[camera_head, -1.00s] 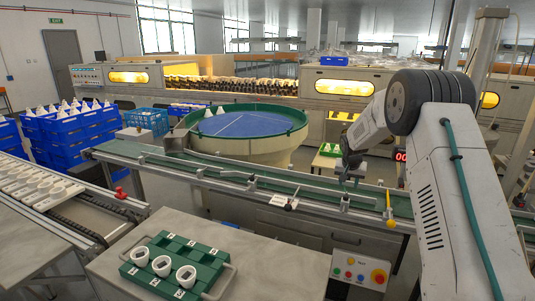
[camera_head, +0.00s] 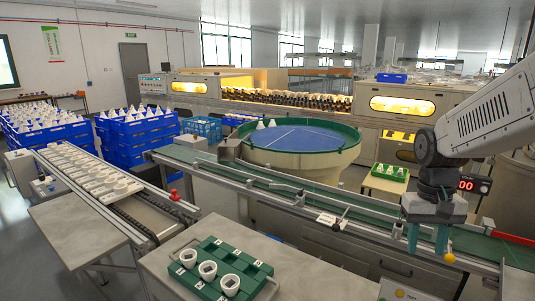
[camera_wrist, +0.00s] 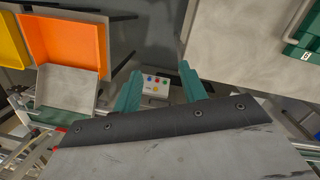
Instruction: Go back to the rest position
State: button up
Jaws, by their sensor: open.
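My gripper (camera_head: 428,240) hangs at the right of the head view, in front of the green conveyor, with its two green fingers pointing down. In the wrist view my gripper (camera_wrist: 160,85) shows two green fingers spread apart, with nothing between them. A small panel with coloured buttons (camera_wrist: 156,87) shows far beyond the fingers. No object is held.
A green tray (camera_head: 256,269) with three white cups stands on the grey table (camera_head: 165,262) at the front. The green conveyor (camera_head: 290,190) runs behind it. A blue-topped round bowl (camera_head: 352,142) stands further back. An orange bin (camera_wrist: 65,40) shows in the wrist view.

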jog(key=s+a+r+n+t, duration=0.1)
jog(key=s+a+r, duration=0.1)
jog(key=s, duration=0.7)
jog(key=s+a+r+n+t, duration=0.1)
jog(key=s+a+r, duration=0.2)
jog(key=s, duration=0.7)
jog(key=shift+s+a+r+t, duration=0.25)
jog(key=shift+a+t, duration=0.15)
jog(key=shift+a, duration=0.6)
